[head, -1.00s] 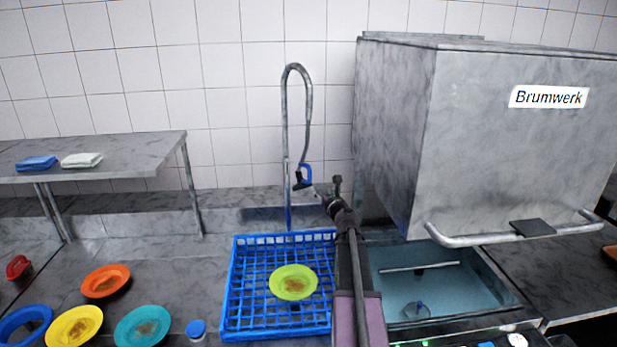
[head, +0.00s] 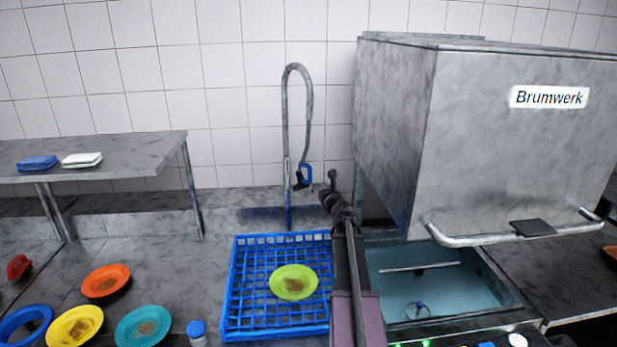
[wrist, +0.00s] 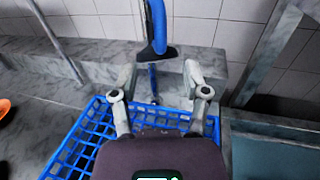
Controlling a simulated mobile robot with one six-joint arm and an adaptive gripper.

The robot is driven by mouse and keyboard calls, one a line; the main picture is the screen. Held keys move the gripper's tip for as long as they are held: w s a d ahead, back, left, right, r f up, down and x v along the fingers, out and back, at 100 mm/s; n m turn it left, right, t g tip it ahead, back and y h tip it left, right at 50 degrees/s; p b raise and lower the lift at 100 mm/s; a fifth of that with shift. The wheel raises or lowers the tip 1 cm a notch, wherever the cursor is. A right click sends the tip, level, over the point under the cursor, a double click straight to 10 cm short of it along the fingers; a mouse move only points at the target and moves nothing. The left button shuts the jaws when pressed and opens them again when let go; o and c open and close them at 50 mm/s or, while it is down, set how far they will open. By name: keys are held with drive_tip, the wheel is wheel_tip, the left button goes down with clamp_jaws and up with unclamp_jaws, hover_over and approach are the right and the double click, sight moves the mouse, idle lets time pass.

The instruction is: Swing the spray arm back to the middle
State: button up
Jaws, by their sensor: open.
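The spray arm (head: 310,115) is a tall grey hooked pipe with a hanging hose, standing behind the blue rack against the tiled wall. Its spray head with a blue handle (head: 304,176) hangs at the hose end, and the blue handle also shows in the wrist view (wrist: 157,50). My gripper (head: 328,186) is beside the spray head, to its right in the head view. In the wrist view my gripper (wrist: 160,75) is open, with its fingers apart and the spray head beyond and between them. Whether a finger touches it I cannot tell.
A blue rack (head: 232,290) holds a green soiled plate (head: 293,282). A sink (head: 440,290) and the Brumwerk machine hood (head: 500,150) stand at the right. Several soiled plates lie on the left counter. A shelf (head: 100,155) carries folded cloths.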

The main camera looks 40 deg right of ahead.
sight(311, 176)
drive_tip(key=x, duration=0.9)
drive_tip(key=shift+w+d, duration=0.15)
drive_tip(key=shift+w, duration=0.25)
clamp_jaws()
